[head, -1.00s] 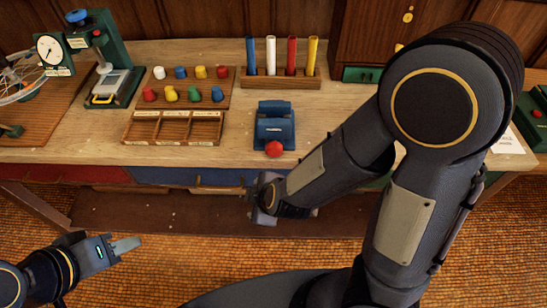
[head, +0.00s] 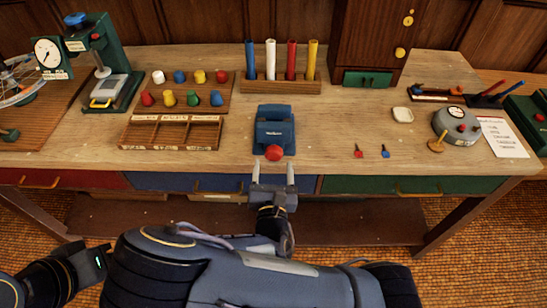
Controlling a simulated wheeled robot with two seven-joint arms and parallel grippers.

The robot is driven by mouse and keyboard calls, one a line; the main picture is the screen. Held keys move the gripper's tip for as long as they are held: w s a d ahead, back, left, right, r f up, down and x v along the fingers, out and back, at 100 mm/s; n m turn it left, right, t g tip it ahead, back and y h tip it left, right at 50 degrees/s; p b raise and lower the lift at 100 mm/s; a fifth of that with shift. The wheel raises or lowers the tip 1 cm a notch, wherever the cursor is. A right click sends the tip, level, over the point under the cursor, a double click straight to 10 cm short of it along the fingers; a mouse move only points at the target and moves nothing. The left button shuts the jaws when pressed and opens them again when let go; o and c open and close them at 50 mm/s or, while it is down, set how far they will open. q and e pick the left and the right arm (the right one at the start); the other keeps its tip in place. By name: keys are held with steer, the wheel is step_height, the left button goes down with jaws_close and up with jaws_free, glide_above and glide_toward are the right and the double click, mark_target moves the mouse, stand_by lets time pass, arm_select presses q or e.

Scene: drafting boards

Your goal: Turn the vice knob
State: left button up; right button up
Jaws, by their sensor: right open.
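The vice (head: 275,128) is a blue block standing near the front edge of the wooden bench. Its red round knob (head: 274,153) faces the front edge. My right gripper (head: 273,168) is open, with its two fingers pointing at the knob from the front. The fingertips are just below the knob in the picture, one to each side; I cannot tell whether they touch it. My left gripper (head: 104,252) is at the lower left, away from the bench; its fingers are hard to make out.
A sorting tray (head: 172,133) and colored pegs (head: 180,98) lie left of the vice. A rack with colored tubes (head: 281,86) stands behind it. Two small red and blue pieces (head: 385,151) and a grey dial device (head: 456,126) are to the right. The bench right of the vice is mostly clear.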

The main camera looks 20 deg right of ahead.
mark_target(274, 159)
steer(key=shift+x, duration=1.75)
steer(key=c, duration=1)
